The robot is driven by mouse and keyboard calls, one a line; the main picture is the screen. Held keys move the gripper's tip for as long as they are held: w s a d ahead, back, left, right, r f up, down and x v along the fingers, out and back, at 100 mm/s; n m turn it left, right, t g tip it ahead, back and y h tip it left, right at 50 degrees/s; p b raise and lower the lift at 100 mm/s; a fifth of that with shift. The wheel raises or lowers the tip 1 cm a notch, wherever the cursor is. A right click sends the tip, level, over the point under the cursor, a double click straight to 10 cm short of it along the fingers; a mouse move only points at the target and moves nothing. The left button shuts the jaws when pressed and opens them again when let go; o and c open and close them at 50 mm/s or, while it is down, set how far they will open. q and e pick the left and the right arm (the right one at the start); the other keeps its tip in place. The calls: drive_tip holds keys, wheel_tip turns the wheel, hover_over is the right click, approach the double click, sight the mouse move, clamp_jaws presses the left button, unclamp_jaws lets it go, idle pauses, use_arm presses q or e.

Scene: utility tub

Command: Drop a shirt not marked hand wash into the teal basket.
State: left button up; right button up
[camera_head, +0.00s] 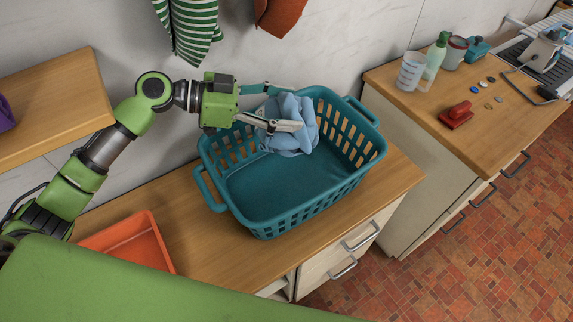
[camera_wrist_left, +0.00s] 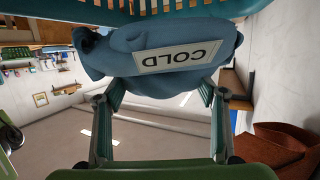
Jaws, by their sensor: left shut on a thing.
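A crumpled light-blue shirt (camera_head: 289,122) is between the fingers of my left gripper (camera_head: 290,108), over the back part of the teal basket (camera_head: 268,229). In the left wrist view the shirt (camera_wrist_left: 100,52) shows a white label (camera_wrist_left: 180,56) reading "COLD". My left gripper (camera_wrist_left: 160,98) is shut on the shirt. The teal basket stands on the wooden counter, and its floor looks empty in front of the shirt. I cannot tell whether the shirt touches the basket. In the wrist view the basket (camera_wrist_left: 160,12) shows along the top edge. My right gripper is not in view.
An orange tray (camera_head: 131,242) sits on the counter left of the basket. A striped green cloth (camera_head: 190,30) and a rust-coloured cloth (camera_head: 279,15) hang on the wall above. The right counter holds bottles, a red block (camera_head: 456,114) and small round items.

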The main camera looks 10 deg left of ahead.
use_arm(q)
wheel_tip(320, 180, down, 4)
drive_tip(key=shift+s+f+b, duration=0.1)
drive_tip(key=shift+b, duration=0.7)
drive_tip(key=shift+f, duration=0.65)
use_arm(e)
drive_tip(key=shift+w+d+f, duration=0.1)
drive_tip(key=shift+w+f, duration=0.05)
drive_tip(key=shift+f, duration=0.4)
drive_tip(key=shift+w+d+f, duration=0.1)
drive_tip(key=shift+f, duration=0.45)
use_arm(q)
drive_tip(key=o, duration=1.2)
drive_tip(key=shift+o, duration=0.8)
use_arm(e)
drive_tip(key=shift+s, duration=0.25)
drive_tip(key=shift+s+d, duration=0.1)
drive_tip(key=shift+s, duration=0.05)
